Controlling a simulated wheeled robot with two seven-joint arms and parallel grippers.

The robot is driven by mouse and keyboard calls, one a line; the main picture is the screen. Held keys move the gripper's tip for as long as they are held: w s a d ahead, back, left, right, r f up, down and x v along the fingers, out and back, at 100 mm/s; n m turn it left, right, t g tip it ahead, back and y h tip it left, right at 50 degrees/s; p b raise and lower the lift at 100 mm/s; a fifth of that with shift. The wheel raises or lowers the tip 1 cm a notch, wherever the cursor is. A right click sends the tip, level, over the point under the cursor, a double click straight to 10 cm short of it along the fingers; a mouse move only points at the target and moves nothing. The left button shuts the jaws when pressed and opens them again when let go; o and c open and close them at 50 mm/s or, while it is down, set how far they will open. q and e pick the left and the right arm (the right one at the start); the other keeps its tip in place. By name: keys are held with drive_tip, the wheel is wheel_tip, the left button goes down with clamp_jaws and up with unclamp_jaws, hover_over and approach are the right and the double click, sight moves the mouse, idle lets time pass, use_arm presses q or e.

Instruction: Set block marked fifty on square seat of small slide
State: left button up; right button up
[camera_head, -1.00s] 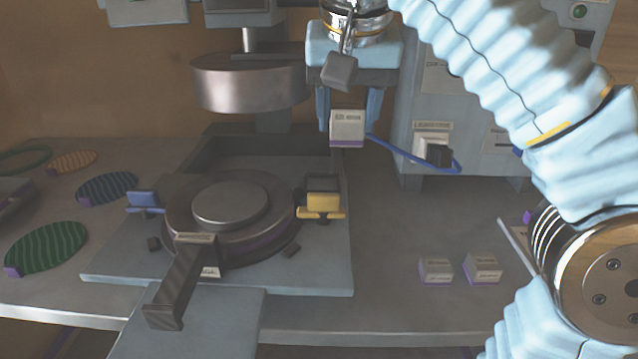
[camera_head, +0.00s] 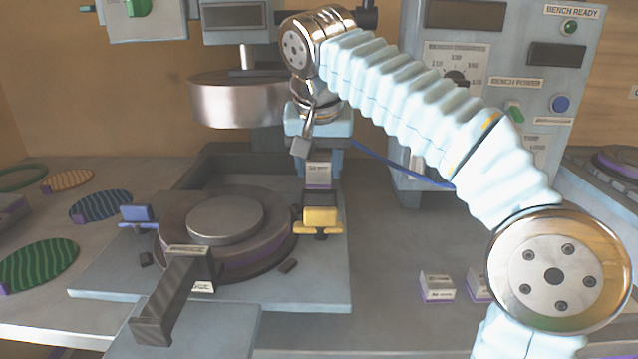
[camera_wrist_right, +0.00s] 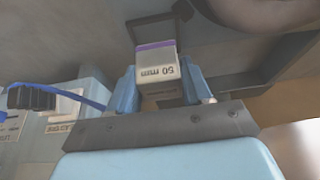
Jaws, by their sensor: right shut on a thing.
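The block marked 50 mm (camera_head: 318,171) is a small pale block with a purple face. It also shows in the right wrist view (camera_wrist_right: 158,72), where its "50 mm" label appears upside down. My right gripper (camera_head: 319,163) is shut on it, with a blue finger on each side in the wrist view (camera_wrist_right: 158,88). In the head view the block appears just above the yellow clamp (camera_head: 321,218); I cannot tell whether it touches anything. I cannot make out the square seat of the small slide for certain. My left gripper is not in view.
A round press plate (camera_head: 225,220) sits below a metal press head (camera_head: 240,100), with a blue clamp (camera_head: 137,214) at left and a dark handle (camera_head: 172,300) in front. Other pale blocks (camera_head: 437,287) stand at right. A control cabinet (camera_head: 545,85) stands behind.

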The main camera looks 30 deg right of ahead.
sight(319, 181)
drive_tip(key=shift+w+d+f+b, duration=0.15)
drive_tip(key=shift+f+b, duration=0.25)
drive_tip(key=shift+f, duration=1.3)
drive_tip(key=shift+f, duration=0.2)
drive_tip(key=o, duration=1.2)
drive_tip(key=shift+r, duration=0.55)
drive_tip(key=shift+p+v, duration=1.7)
drive_tip(key=shift+v, duration=4)
